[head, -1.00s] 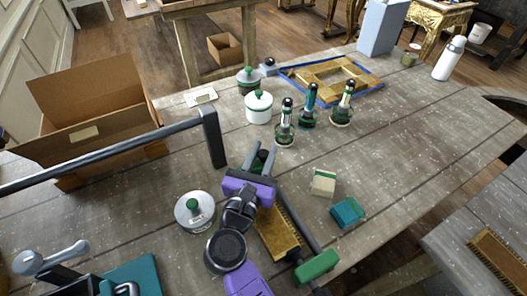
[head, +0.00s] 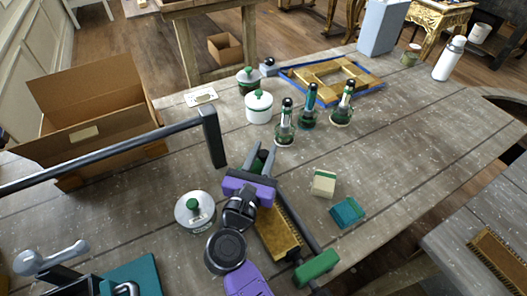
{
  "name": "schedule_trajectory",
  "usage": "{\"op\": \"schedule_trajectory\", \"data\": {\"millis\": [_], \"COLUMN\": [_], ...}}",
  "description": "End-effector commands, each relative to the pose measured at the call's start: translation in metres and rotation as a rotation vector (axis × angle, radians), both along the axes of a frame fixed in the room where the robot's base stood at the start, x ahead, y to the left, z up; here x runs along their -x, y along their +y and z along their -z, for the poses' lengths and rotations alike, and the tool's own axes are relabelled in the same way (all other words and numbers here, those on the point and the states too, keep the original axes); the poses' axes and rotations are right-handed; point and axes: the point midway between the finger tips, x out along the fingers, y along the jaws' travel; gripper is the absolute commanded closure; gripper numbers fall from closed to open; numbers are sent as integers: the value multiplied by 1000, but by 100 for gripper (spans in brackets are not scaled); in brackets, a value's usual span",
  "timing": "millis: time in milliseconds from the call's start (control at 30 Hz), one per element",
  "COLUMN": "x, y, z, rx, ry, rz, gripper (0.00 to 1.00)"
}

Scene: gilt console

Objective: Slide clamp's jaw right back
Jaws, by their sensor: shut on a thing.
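The clamp (head: 298,233) lies on the near middle of the table, a dark bar slanting from under my gripper toward the lower right. Its green handle (head: 316,267) shows at the near end. My gripper (head: 262,158), purple with grey fingers, is over the bar's far end. The fingers are shut on a dark part between them, which looks like the clamp's jaw. My gripper and wrist hide most of that part, so its exact place along the bar cannot be told.
A gold-brown brush-like block (head: 277,233) lies beside the bar. Cream (head: 323,183) and teal (head: 347,212) blocks sit to the right, a round lidded tin (head: 194,212) to the left. Several dark-green bottles (head: 284,125) stand beyond. A long dark bar (head: 120,147) spans the left.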

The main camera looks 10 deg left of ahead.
Motion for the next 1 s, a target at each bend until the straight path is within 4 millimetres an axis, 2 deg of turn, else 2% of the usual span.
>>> {"op": "schedule_trajectory", "data": {"millis": [233,433,667,700,800,1000], "x": [-1,-14,-15,-15,-15,-15], "y": [1,10,12,12,12,11], "z": [1,2,0,0,0,0], "rx": [0,-2,-2,-2,-2,-1], "ry": [0,-1,0,0,0,0], "rz": [-1,0,-4,-5,-5,-2], "gripper": [100,100,100,72,53,53]}}
